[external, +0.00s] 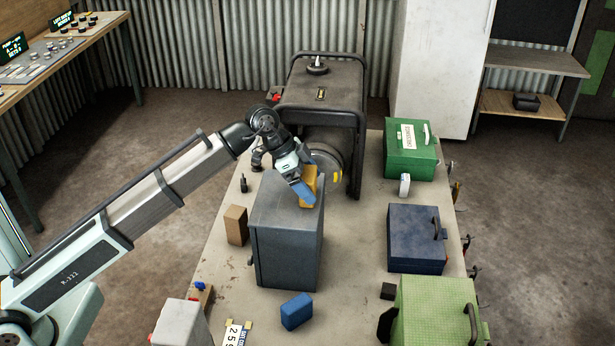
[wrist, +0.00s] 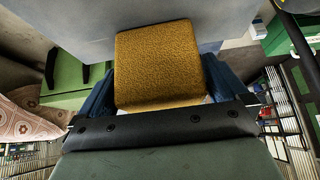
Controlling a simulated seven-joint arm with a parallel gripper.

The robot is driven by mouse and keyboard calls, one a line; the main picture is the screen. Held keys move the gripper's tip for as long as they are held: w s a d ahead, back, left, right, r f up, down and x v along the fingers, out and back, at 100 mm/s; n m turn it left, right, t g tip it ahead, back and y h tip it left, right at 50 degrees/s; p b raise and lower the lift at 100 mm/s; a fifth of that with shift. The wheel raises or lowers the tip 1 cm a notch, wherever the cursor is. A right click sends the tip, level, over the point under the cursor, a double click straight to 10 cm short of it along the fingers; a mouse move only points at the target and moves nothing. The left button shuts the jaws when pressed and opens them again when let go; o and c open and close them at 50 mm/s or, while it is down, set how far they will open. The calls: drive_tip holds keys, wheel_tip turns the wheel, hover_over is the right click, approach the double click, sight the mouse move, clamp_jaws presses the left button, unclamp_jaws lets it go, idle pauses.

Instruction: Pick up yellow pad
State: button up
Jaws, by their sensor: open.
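The yellow pad (external: 308,186) stands at the right far corner of the top of a grey metal box (external: 285,215). My gripper (external: 306,190) is at the pad, with a blue finger showing in front of it. In the wrist view the yellow pad (wrist: 158,65) fills the space between the two blue fingers of my gripper (wrist: 155,85), one on each side. The jaws are open around the pad. The external view hides part of the pad behind the blue finger. I cannot tell whether either finger touches the pad.
A dark generator (external: 320,90) stands behind the grey box. A green box (external: 410,150), a navy box (external: 416,238) and a light green box (external: 436,310) line the right side. A blue block (external: 297,311) lies in front; a brown block (external: 236,225) stands left. Bare table (external: 355,250) shows between.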

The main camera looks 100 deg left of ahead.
drive_tip(key=shift+w+f, duration=0.4)
drive_tip(key=shift+f, duration=0.2)
drive_tip(key=c, duration=0.8)
drive_tip(key=shift+o, duration=0.2)
